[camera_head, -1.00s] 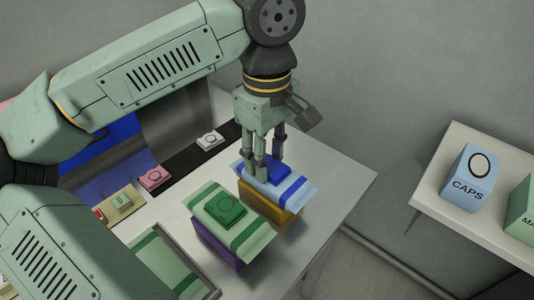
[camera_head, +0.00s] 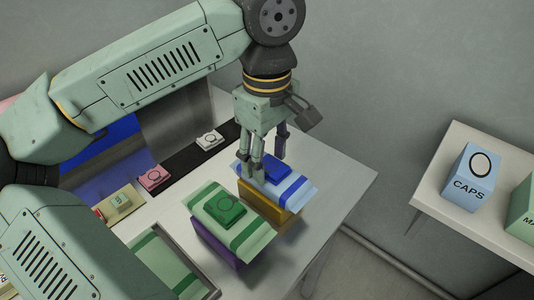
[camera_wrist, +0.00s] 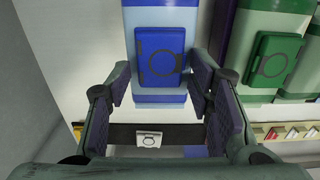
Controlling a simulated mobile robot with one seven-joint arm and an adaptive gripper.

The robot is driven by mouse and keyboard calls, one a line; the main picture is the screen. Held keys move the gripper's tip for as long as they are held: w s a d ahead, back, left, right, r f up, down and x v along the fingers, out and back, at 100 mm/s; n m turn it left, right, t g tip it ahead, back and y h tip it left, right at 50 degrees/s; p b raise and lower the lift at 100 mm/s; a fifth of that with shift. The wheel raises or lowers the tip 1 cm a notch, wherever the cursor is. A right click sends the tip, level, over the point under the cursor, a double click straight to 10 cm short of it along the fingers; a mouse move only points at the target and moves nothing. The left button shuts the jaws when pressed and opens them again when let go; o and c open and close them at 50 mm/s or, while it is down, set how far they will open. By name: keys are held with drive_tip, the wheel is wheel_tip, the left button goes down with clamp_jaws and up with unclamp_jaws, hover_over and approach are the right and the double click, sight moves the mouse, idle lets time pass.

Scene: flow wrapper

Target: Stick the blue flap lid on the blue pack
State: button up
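The blue pack (camera_head: 299,190) is white with blue stripes and rests on an orange-yellow block. The blue flap lid (camera_head: 277,169), a square with a ring outline, lies on top of the pack. In the wrist view the lid (camera_wrist: 160,52) sits on the pack (camera_wrist: 160,15), roughly centred across its width. My gripper (camera_head: 269,162) is just above the pack. In the wrist view its fingers (camera_wrist: 160,88) are spread apart and hold nothing. The lid's underside is hidden.
A green pack (camera_head: 258,247) with a green lid (camera_head: 226,210) stands close by at the front left, on a purple block. A dark strip (camera_head: 182,164) holds pink and white lids. A blue CAPS box (camera_head: 469,180) stands on a separate shelf at right.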

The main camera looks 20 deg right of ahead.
drive_tip(key=shift+o, duration=1)
wheel_tip(320, 180, up, 12)
